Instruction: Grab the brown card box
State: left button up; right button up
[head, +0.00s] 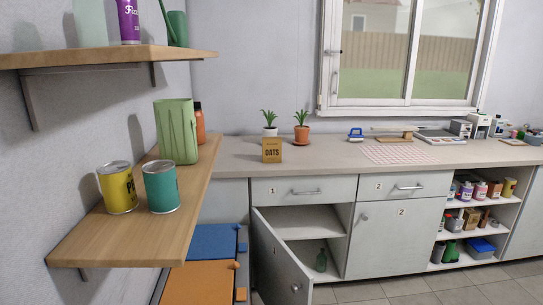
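A brown card box (272,150) labelled "OATS" stands upright on the counter (340,154), near its left part and close to the front edge. Two small potted plants stand behind it. Neither of my grippers shows in the head view.
A wooden shelf (125,235) at the left holds a yellow can (117,190), a teal can (161,188) and a green container (176,132). Below the counter a cabinet door (280,262) stands open. A checked mat (394,153) lies to the right.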

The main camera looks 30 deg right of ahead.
aim_at(272, 147)
jog(key=l, duration=1)
jog(key=i+l, duration=0.1)
jog(key=l, duration=0.9)
jog(key=k+z, duration=0.05)
